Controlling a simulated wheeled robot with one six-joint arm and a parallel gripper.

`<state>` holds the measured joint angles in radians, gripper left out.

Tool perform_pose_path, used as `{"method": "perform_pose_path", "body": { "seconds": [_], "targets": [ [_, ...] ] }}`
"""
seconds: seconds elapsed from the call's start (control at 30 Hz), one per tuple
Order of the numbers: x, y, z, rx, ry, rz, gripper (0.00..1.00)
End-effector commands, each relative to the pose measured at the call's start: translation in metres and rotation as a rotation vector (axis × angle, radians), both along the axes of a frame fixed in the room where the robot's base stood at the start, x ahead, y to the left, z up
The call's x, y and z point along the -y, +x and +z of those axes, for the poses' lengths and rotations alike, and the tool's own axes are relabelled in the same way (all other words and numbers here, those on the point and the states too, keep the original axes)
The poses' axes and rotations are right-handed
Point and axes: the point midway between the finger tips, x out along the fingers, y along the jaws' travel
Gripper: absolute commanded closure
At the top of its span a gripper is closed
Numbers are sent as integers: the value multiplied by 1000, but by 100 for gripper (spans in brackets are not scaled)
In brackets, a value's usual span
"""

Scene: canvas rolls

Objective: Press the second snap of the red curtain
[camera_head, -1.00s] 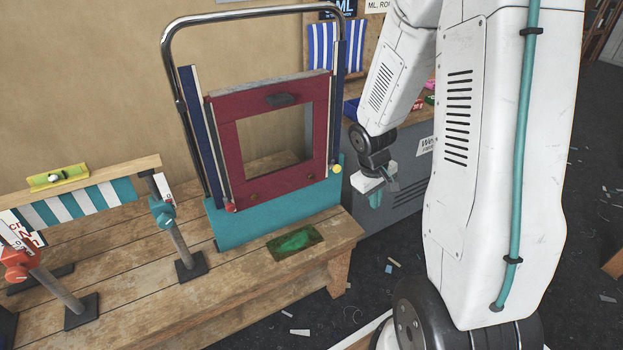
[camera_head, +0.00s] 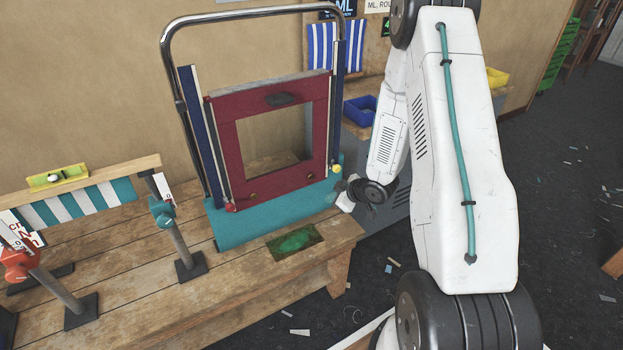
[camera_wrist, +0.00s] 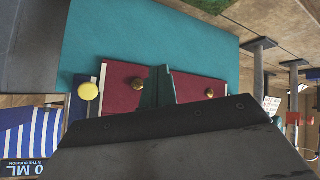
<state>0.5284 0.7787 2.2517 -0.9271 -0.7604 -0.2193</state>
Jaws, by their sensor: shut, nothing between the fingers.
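The red curtain (camera_head: 228,150) stands upright as a square panel with an open middle, above a teal base sheet. Two brass snaps show along its lower edge, a left one (camera_head: 253,195) and a right one (camera_head: 308,176). In the wrist view, which is turned over, one brass snap (camera_wrist: 138,85) is beside the yellow knob and the other brass snap (camera_wrist: 210,93) is farther right. My gripper (camera_head: 339,190) is just right of the curtain's lower right corner in the head view. Its shut, empty fingers (camera_wrist: 163,84) appear between the snaps in the wrist view; contact cannot be told.
A yellow knob (camera_head: 336,168) and a red knob (camera_head: 231,206) flank the curtain's bottom. The teal base (camera_head: 270,217) lies on the wooden bench (camera_head: 240,271). A green patch on a mat (camera_head: 295,242) is in front. A striped teal strip on posts (camera_head: 80,202) stands left.

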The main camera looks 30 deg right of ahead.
Motion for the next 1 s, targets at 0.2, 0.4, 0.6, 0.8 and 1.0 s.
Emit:
{"method": "perform_pose_path", "body": {
  "seconds": [0.2,0.4,0.6,0.8,1.0],
  "targets": [
    [0,0,0,-1,-2,0,100],
    [0,7,0,-2,-3,1,100],
    [0,31,0,-1,-4,2,100],
    [0,59,0,-2,-4,1,100],
    [0,79,0,-2,-3,1,100]
  ]
}}
